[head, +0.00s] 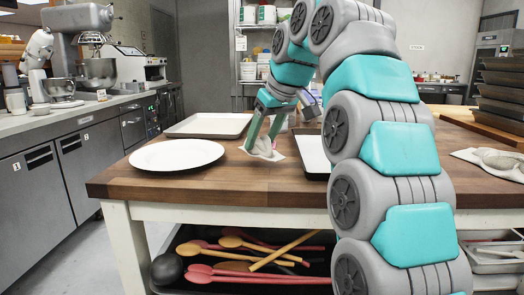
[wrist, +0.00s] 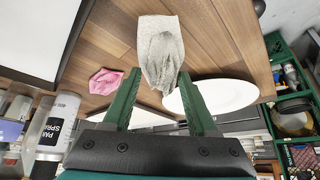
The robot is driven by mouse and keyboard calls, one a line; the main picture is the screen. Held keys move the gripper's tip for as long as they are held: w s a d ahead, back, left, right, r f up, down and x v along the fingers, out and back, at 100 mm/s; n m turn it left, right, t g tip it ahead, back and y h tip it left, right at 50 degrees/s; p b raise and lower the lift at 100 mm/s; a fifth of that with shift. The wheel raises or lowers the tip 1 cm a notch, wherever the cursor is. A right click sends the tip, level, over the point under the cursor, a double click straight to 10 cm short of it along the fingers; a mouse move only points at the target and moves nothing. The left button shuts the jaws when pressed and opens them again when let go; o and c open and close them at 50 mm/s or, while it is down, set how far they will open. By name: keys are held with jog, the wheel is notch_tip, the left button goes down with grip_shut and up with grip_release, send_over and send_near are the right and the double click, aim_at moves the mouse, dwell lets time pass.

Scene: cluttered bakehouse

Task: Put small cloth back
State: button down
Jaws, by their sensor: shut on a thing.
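A small pale grey-white cloth (head: 263,153) is pinched between the fingers of my gripper (head: 262,138), low over the wooden table (head: 205,184). In the wrist view the same cloth (wrist: 162,45) is bunched in the middle and reaches out beyond the green fingertips of my gripper (wrist: 157,80). I cannot tell whether its lower edge touches the table. A crumpled pink cloth (wrist: 105,81) lies on the wood beside the gripper in the wrist view.
A white plate (head: 176,154) lies to the left of the gripper, with a tray (head: 208,125) behind it. A dark-rimmed tray (head: 312,155) is close on the right. A pan spray can (wrist: 52,127) stands near my gripper. Another pale cloth (head: 464,155) lies far right.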

aim_at(262, 151)
jog(key=shift+f, duration=1.6)
jog(key=shift+f, duration=0.1)
jog(key=shift+c, duration=0.9)
grip_release()
